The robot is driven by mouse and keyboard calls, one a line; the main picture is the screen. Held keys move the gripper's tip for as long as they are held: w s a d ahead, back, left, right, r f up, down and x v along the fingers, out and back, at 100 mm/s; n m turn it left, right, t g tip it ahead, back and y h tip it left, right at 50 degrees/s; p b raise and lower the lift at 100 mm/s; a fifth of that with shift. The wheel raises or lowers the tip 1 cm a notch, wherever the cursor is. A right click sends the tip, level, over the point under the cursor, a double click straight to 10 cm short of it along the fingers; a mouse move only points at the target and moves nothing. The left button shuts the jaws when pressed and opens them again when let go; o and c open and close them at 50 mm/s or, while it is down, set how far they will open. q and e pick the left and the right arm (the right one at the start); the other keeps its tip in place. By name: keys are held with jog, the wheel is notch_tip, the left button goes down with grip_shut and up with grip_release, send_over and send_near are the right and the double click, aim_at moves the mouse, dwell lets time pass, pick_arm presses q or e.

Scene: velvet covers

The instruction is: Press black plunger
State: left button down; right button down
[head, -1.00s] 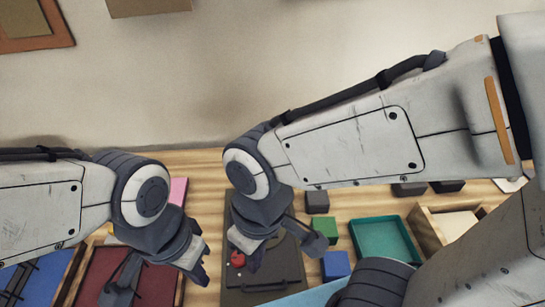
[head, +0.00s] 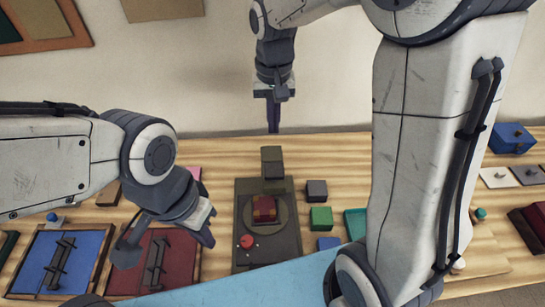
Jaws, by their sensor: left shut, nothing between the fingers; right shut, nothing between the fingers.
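A dark press-like device (head: 240,200) lies on the wooden table, with a round plate bearing a dark red checkered cube (head: 264,209). A red knob (head: 247,241) sits at its front left. A dark upright block (head: 272,162) stands at its back end; I cannot tell whether this is the black plunger. My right gripper (head: 273,128) is shut, empty and points down, in line above that block in the picture. Its fingertips look apart from the block. My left gripper (head: 207,240) is shut and empty, left of the device, over the edge of the red panel.
A blue panel (head: 87,262) and a red panel (head: 180,262) with dark handles lie at left. Grey (head: 316,191), green (head: 321,218) and blue (head: 328,243) cubes stand right of the device, beside a teal tray (head: 354,223). My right arm hides the table further right.

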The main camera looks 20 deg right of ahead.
aim_at(273, 169)
jog(key=shift+f, duration=0.1)
notch_tip(273, 169, down, 14)
jog(key=p, duration=0.3)
jog(key=shift+p, duration=0.35)
